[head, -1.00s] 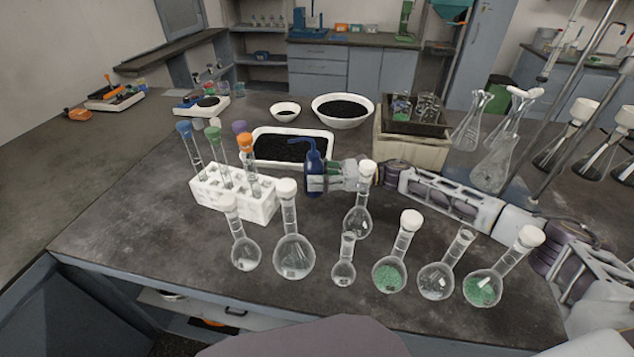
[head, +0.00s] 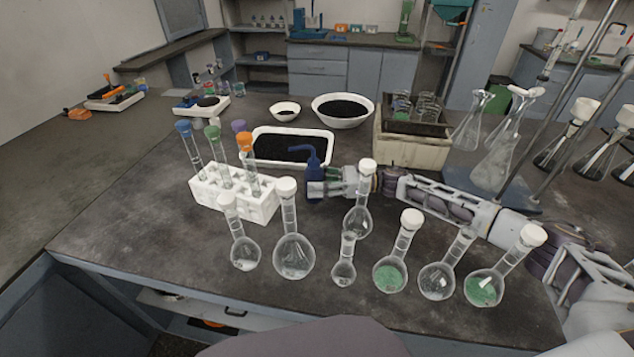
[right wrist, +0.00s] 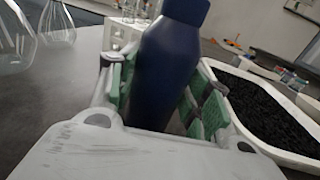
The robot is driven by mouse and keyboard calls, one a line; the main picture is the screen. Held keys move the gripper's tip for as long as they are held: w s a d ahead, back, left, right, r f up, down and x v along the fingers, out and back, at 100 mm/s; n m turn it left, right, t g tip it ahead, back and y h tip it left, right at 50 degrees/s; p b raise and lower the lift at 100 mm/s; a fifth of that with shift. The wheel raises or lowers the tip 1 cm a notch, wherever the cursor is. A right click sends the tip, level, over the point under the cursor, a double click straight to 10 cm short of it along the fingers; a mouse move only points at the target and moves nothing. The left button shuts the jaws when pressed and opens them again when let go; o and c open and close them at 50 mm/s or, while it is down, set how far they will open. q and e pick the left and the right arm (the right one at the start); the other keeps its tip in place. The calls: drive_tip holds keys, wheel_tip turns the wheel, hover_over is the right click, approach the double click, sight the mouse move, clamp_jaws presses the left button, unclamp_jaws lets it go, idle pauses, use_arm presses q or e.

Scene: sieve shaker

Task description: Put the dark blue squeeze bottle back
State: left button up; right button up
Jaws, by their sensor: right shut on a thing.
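The dark blue squeeze bottle (head: 313,166), with its bent spout, stands upright in the middle of the bench, in front of the black-filled white tray and to the right of the test tube rack. My right gripper (head: 318,188) reaches in from the right and is shut around its body. In the right wrist view the bottle (right wrist: 165,75) is between the green finger pads of the gripper (right wrist: 165,100). Its base is hard to make out, so I cannot tell whether it touches the bench. My left gripper is not in view.
A white rack (head: 235,197) with stoppered tubes is close on the left. A capped flask (head: 357,222) stands just in front of my right gripper, with several more flasks along the front. The white tray (head: 331,157) is behind the bottle. Bench at left front is clear.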

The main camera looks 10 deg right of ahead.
drive_tip(key=o, duration=0.5)
drive_tip(key=shift+o, duration=0.5)
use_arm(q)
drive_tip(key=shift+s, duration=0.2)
use_arm(e)
drive_tip(key=shift+r, duration=0.15)
drive_tip(key=shift+s+d, duration=0.2)
drive_tip(key=shift+d, duration=0.75)
drive_tip(key=d, duration=0.2)
drive_tip(key=s+d, duration=0.1)
drive_tip(key=d, duration=0.1)
drive_tip(key=shift+d, duration=0.7)
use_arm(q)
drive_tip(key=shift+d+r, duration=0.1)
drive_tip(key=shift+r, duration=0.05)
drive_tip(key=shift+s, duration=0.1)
